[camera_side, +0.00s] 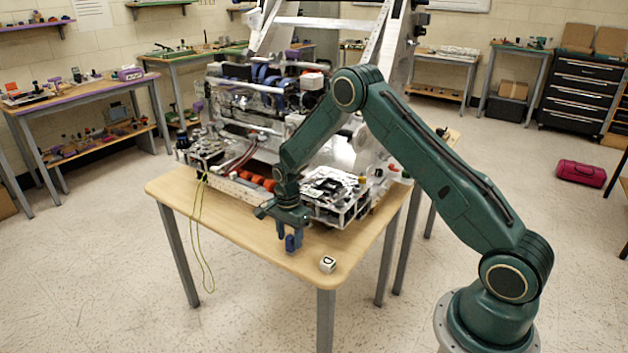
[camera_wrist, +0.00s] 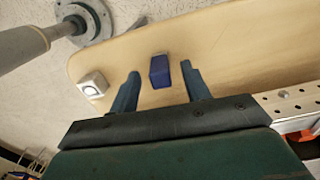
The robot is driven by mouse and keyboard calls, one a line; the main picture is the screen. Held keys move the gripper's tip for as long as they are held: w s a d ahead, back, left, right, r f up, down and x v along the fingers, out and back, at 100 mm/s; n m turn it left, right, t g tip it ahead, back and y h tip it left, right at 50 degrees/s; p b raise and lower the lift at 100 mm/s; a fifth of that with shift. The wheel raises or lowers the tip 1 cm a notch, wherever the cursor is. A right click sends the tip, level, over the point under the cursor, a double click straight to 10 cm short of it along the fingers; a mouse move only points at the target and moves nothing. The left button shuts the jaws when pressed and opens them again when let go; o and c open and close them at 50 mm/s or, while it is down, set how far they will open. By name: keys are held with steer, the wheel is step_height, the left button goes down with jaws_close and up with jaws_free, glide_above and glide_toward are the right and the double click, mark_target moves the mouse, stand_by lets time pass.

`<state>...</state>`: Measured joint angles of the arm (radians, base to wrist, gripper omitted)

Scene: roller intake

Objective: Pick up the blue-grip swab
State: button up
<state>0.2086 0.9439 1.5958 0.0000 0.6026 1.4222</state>
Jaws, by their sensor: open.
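A dark blue block-like piece, which looks like the grip of the blue-grip swab (camera_side: 290,244), stands near the front edge of the wooden table. In the wrist view the blue grip (camera_wrist: 159,71) lies between the two fingers of my gripper (camera_wrist: 161,69), with bare gaps on both sides. In the side view my gripper (camera_side: 291,235) points down right over it. The jaws are open and hold nothing. No swab shaft or tip can be made out.
A large metal roller machine (camera_side: 342,196) stands behind my gripper. The table's front edge is close.

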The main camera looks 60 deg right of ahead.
mark_target(290, 237)
steer(key=shift+f, duration=1.85)
jaws_close()
